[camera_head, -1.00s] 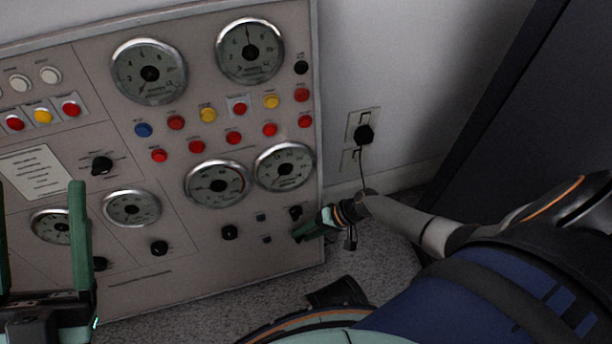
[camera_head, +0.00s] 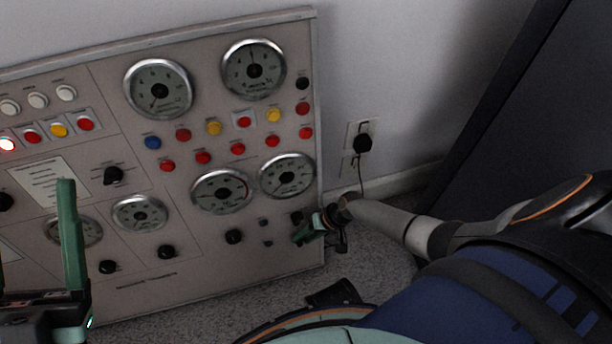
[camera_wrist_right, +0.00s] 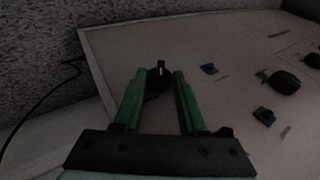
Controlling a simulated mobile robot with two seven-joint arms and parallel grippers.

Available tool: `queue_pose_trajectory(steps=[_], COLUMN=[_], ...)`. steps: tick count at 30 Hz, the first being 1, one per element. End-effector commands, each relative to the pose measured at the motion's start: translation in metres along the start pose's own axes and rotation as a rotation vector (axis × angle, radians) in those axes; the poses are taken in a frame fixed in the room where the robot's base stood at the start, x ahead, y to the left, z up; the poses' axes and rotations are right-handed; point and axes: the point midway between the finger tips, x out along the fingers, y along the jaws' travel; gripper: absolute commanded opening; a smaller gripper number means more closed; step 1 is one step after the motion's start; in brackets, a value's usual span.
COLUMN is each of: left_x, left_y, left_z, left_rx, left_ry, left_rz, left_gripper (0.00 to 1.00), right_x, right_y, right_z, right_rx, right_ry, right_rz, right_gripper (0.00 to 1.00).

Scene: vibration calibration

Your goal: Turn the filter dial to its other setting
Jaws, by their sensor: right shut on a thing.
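A black dial (camera_wrist_right: 159,75) with a pale pointer mark sits between the fingertips of my right gripper (camera_wrist_right: 160,82) in the right wrist view. The gripper is shut on this dial, at the lower right corner of the control panel (camera_head: 200,285). In the head view my right gripper (camera_head: 304,235) reaches the panel from the right, and its fingers partly hide that corner. I cannot read the dial's label, so I cannot confirm that it is the filter dial. My left gripper (camera_head: 45,245) is at the lower left, open and empty, partly cut off by the frame.
Other black knobs (camera_head: 234,236), round gauges (camera_head: 254,70) and coloured buttons (camera_head: 214,128) cover the panel. A wall socket with a black plug (camera_head: 362,143) and cable is to its right. Speckled floor (camera_head: 375,265) lies in front. A dark upright surface (camera_head: 540,120) stands at the right.

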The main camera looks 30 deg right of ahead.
Motion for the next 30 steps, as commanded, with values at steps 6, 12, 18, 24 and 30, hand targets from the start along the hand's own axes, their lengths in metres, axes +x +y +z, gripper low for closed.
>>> queue_pose_trajectory(steps=[6, 12, 18, 24, 30], left_x=[0.0047, 0.0038, 0.0039, 0.0041, 0.0059], left_y=[-0.0032, -0.0018, -0.0015, -0.0012, -0.0021], left_z=[-0.0063, -0.0054, -0.0052, -0.0052, -0.0068], left_rx=[-0.002, 0.000, 0.000, -0.001, -0.003], left_ry=[0.007, 0.006, 0.005, 0.005, 0.005], left_rz=[0.000, 0.008, 0.009, 0.009, 0.007], left_gripper=[0.69, 0.69, 0.69, 0.69, 0.69], right_x=[-0.0002, 0.0001, 0.0001, 0.0000, -0.0029], right_y=[0.0000, 0.0003, 0.0000, -0.0005, -0.0012], right_z=[0.0007, 0.0006, 0.0004, 0.0002, -0.0001], right_rx=[-0.012, -0.012, -0.012, -0.012, -0.012], right_ry=[-0.001, -0.001, -0.001, 0.000, 0.000], right_rz=[0.042, 0.042, 0.040, 0.039, 0.039], right_gripper=[0.00, 0.00, 0.59, 0.70, 0.70])
